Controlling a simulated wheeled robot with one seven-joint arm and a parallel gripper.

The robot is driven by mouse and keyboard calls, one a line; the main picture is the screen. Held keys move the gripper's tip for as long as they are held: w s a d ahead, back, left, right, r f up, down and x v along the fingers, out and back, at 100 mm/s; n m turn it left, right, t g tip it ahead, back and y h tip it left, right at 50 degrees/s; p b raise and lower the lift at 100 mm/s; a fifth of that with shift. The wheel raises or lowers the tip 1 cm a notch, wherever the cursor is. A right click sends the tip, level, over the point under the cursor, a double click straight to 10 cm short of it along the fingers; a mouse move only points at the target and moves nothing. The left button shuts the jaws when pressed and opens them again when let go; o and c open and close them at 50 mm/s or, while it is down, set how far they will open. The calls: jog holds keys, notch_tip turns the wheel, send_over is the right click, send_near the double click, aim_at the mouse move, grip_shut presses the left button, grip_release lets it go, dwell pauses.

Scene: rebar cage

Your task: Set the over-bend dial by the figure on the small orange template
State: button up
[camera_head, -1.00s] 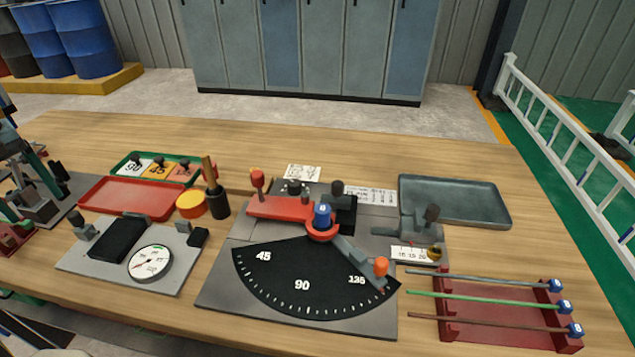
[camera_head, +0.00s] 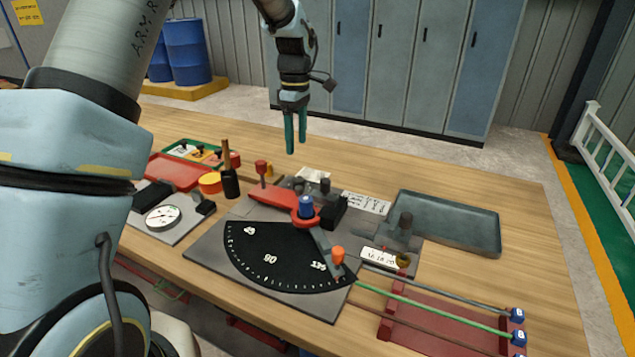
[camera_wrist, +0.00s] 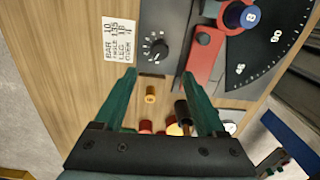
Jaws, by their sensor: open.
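The over-bend dial is a black knob with white tick marks (camera_wrist: 157,48) in the wrist view, on the grey plate of the bender. In the head view the dial (camera_head: 298,184) is small, at the plate's back edge. My gripper (camera_head: 296,145) hangs above the back of the bench, green fingers pointing down. In the wrist view my gripper (camera_wrist: 158,75) is open and empty, with the dial ahead of its fingertips and apart from them. The small orange template (camera_head: 214,160) lies in the green tray at the back left. Its figure is unreadable here.
A printed card (camera_wrist: 120,52) lies beside the dial. The bender carries a red arm (camera_head: 266,198), a blue-topped post (camera_head: 306,206) and a black angle scale (camera_head: 270,258). A black cup (camera_head: 230,183) stands left. A grey tray (camera_head: 450,222) and red bar rack (camera_head: 430,338) are right.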

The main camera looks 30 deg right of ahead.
aim_at(298, 179)
jog(key=f+p, duration=0.1)
jog(key=f, duration=0.4)
jog(key=f+p, duration=0.2)
jog(key=f, duration=0.3)
jog(key=shift+s+f, duration=0.2)
jog(key=shift+f, duration=0.2)
jog(key=shift+a, duration=0.1)
grip_shut()
